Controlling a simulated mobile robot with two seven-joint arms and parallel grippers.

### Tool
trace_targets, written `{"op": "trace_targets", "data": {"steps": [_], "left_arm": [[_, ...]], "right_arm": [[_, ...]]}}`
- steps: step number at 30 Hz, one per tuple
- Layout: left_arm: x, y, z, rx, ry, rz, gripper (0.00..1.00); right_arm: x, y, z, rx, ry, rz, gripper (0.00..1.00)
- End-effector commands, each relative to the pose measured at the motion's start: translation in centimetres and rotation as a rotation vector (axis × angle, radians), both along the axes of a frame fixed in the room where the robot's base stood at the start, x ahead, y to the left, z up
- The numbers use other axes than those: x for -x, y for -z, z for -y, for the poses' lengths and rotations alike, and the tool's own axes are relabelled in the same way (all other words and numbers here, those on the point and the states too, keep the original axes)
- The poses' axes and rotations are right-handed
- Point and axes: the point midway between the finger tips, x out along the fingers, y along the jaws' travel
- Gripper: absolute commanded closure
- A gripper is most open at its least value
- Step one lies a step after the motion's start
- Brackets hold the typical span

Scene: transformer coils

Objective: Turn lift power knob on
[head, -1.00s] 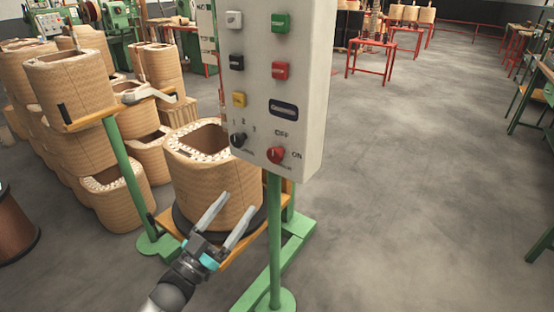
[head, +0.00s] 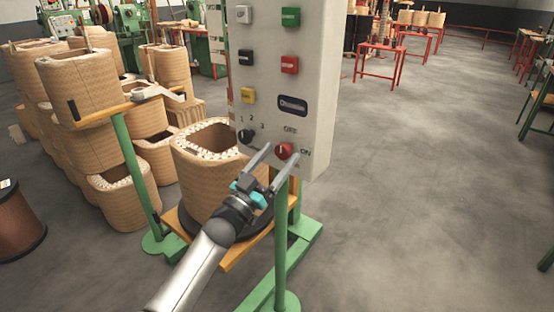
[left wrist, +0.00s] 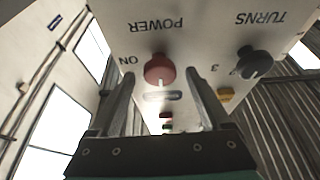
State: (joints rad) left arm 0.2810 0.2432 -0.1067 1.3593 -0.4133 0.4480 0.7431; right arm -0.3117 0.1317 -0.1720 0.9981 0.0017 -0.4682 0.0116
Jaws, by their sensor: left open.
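The red power knob (head: 284,150) sits at the lower right of the white control box (head: 318,90), with OFF above it and ON to its right. In the left wrist view the red knob (left wrist: 159,70) shows its white mark and lies between the finger lines, beyond the tips. My left gripper (head: 278,152) is open, its two fingers on either side of the knob in the head view; I cannot tell whether they touch it. It also shows in the left wrist view (left wrist: 160,80). My right gripper is not in view.
A black selector knob (head: 246,136) sits left of the red knob, close to a finger. Above are a yellow button (head: 248,95) and a red stop button (head: 289,64). A green post (head: 281,240) stands below the box.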

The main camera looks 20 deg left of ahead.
Motion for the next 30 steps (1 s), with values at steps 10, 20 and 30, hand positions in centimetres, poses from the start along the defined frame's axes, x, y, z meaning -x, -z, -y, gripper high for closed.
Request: {"op": "trace_targets", "data": {"steps": [10, 20, 30], "left_arm": [[-0.09, -0.07, 0.03, 0.000, 0.000, 0.000, 0.27], [-0.07, -0.06, 0.02, 0.000, 0.000, 0.000, 0.64], [-0.07, -0.05, 0.01, 0.000, 0.000, 0.000, 1.00]], "right_arm": [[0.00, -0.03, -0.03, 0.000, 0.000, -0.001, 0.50], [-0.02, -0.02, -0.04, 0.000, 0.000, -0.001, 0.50], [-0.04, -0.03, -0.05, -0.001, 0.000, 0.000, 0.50]]}}
